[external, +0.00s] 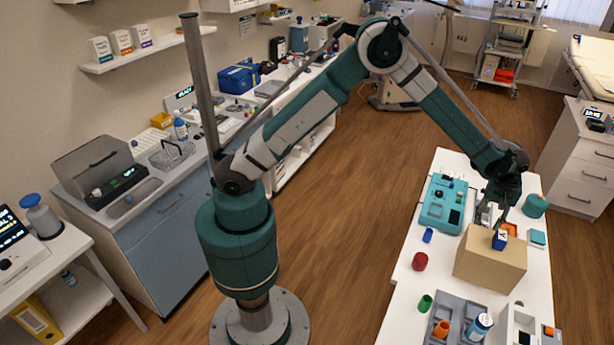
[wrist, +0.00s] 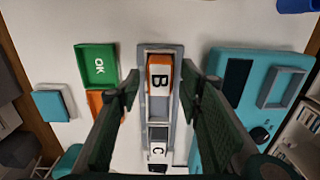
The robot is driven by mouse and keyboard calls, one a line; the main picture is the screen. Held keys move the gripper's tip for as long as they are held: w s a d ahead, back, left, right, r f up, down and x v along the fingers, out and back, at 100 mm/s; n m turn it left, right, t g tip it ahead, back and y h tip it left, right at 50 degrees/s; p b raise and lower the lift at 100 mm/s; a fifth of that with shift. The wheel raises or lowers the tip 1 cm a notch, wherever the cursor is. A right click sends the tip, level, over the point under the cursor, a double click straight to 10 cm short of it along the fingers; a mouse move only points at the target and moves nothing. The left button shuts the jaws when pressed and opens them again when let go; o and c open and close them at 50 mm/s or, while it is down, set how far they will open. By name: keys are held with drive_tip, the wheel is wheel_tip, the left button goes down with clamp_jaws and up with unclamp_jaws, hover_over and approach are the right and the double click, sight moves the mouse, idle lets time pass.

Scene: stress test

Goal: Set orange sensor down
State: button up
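A sensor block with an orange end and a white face marked "B" (wrist: 160,78) lies in a narrow grey holder (wrist: 143,110) in the wrist view. Below it in the same holder is a block marked "C" (wrist: 158,148). I take the "B" block to be the orange sensor. My gripper (wrist: 160,84) is open, its fingers on either side of the holder, with nothing visibly clamped. In the external view my gripper (external: 491,212) points down at the table behind a cardboard box, which hides what lies under it.
A green "OK" tray (wrist: 97,66) with an orange piece beside it is left of my gripper; a teal device (wrist: 222,62) is right. A red cylinder (external: 420,261) stands on the white table (external: 398,300).

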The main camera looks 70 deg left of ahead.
sight(484, 225)
wheel_tip(484, 225, up, 10)
drive_tip(key=shift+r+p, duration=0.25)
drive_tip(key=shift+p, duration=0.15)
idle(0.7)
drive_tip(key=s+a+r+m+t, duration=0.2)
drive_tip(key=s+a+r, duration=0.7)
drive_tip(key=s+r, duration=0.15)
drive_tip(key=s+a+r+m+t, duration=0.1)
drive_tip(key=s+a+r+m, duration=0.1)
drive_tip(key=s+a+r, duration=0.75)
drive_tip(key=s+a+m+t, duration=0.1)
drive_tip(key=s+a, duration=0.2)
drive_tip(key=s, duration=0.6)
drive_tip(key=s+a+m+t, duration=0.1)
drive_tip(key=s+a+m, duration=0.1)
drive_tip(key=s, duration=0.7)
drive_tip(key=s+a+m+t, duration=0.2)
drive_tip(key=s+a, duration=0.2)
drive_tip(key=s, duration=0.6)
drive_tip(key=shift+a+f, duration=0.35)
drive_tip(key=shift+f, duration=0.1)
drive_tip(key=shift+s, duration=0.1)
